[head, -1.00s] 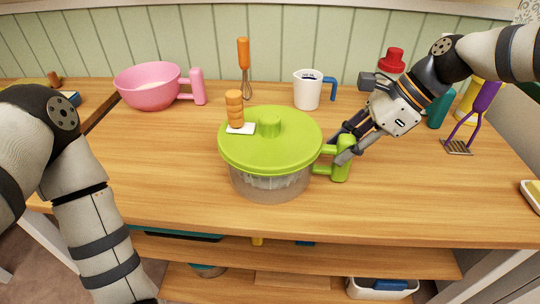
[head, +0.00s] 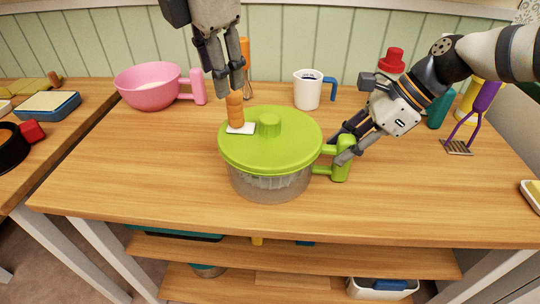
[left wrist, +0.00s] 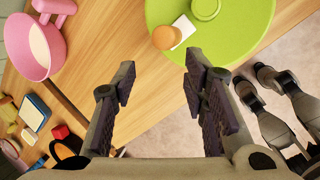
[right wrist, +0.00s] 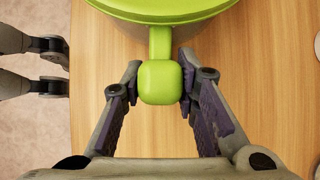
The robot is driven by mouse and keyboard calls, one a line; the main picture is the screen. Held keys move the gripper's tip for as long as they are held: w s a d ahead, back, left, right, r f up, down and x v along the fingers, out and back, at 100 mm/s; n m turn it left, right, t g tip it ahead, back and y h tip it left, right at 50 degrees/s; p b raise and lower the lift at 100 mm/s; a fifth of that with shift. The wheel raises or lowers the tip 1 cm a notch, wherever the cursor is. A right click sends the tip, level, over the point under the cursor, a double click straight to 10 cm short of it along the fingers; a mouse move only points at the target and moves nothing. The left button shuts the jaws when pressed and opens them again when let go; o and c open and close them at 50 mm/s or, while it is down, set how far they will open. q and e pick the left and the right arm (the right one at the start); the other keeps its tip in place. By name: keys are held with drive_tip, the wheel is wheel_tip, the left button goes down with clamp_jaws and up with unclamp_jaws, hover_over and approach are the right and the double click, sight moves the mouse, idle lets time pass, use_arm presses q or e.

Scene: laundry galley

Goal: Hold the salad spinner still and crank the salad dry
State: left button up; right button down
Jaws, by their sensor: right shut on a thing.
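The salad spinner has a green lid (head: 285,145) and a clear bowl (head: 270,187) and stands upright on the wooden table. Its green side handle (head: 342,158) points right, and my right gripper (head: 345,150) is shut on it. The right wrist view shows the handle (right wrist: 160,82) between the fingers. An orange crank knob (head: 235,108) stands on a white arm on the left of the lid. My left gripper (head: 222,85) is above the knob with fingers pointing down. In the left wrist view its fingers (left wrist: 160,90) are apart and empty, with the knob (left wrist: 165,38) beyond them.
A pink bowl (head: 150,90) stands at the back left, a whisk (head: 247,85) behind the spinner, and a white measuring jug (head: 307,92) behind right. A purple masher (head: 480,115) is at the right. The table front is clear.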

sight(233, 93)
drive_tip(key=shift+s+f, duration=0.3)
drive_tip(key=shift+f, duration=0.25)
use_arm(q)
drive_tip(key=shift+h, duration=0.3)
drive_tip(key=x, duration=0.2)
drive_tip(key=d+x, duration=0.1)
drive_tip(key=x, duration=0.5)
drive_tip(key=shift+w+d+f, duration=0.15)
drive_tip(key=shift+w, duration=0.15)
use_arm(e)
drive_tip(key=c, duration=1.9)
unclamp_jaws()
drive_tip(key=shift+c, duration=0.2)
drive_tip(key=shift+w, duration=0.1)
clamp_jaws()
drive_tip(key=shift+r, duration=0.2)
drive_tip(key=shift+w, duration=0.15)
drive_tip(key=shift+f, duration=0.1)
